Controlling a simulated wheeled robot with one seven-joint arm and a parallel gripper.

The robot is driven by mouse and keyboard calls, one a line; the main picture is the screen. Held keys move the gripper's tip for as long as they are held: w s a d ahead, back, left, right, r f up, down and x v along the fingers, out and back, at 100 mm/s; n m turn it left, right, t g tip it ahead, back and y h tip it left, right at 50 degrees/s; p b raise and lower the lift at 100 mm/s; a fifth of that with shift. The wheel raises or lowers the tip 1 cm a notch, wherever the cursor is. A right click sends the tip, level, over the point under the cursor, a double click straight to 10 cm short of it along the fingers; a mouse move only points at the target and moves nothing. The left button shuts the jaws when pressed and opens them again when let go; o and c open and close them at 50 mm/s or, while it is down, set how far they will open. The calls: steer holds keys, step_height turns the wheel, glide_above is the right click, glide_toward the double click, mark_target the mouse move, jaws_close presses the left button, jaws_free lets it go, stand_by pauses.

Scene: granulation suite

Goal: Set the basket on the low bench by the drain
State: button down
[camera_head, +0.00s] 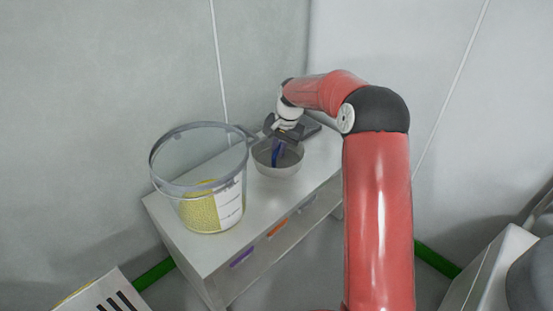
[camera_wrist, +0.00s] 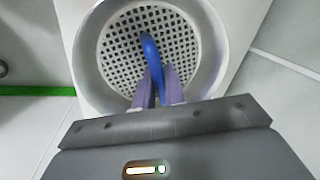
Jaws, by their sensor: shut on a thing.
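The basket (camera_head: 290,165) is a round, pale metal bowl with a perforated floor. In the head view it is over the far half of the white low bench (camera_head: 168,213). In the wrist view the basket (camera_wrist: 88,58) fills the upper middle, and its blue handle (camera_wrist: 149,50) rises between my fingers. My gripper (camera_wrist: 157,90) is shut on that handle, above the bowl. It also shows in the head view (camera_head: 277,142), reaching down from the back. I cannot tell whether the basket's base touches the bench top. I cannot make out the drain with certainty.
Small coloured items (camera_head: 277,228) show along the bench's front, below the top. Walls close in behind the bench. A grey-white unit (camera_head: 487,268) stands at lower right.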

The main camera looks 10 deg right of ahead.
mark_target(278, 161)
steer(key=x, duration=0.4)
steer(key=shift+s+d+f, duration=0.15)
steer(key=shift+s+d, duration=0.05)
steer(key=shift+d, duration=0.15)
steer(key=shift+f, duration=0.2)
steer(key=c, duration=1.5)
jaws_free()
steer(key=shift+o, duration=0.2)
steer(key=shift+r, duration=0.1)
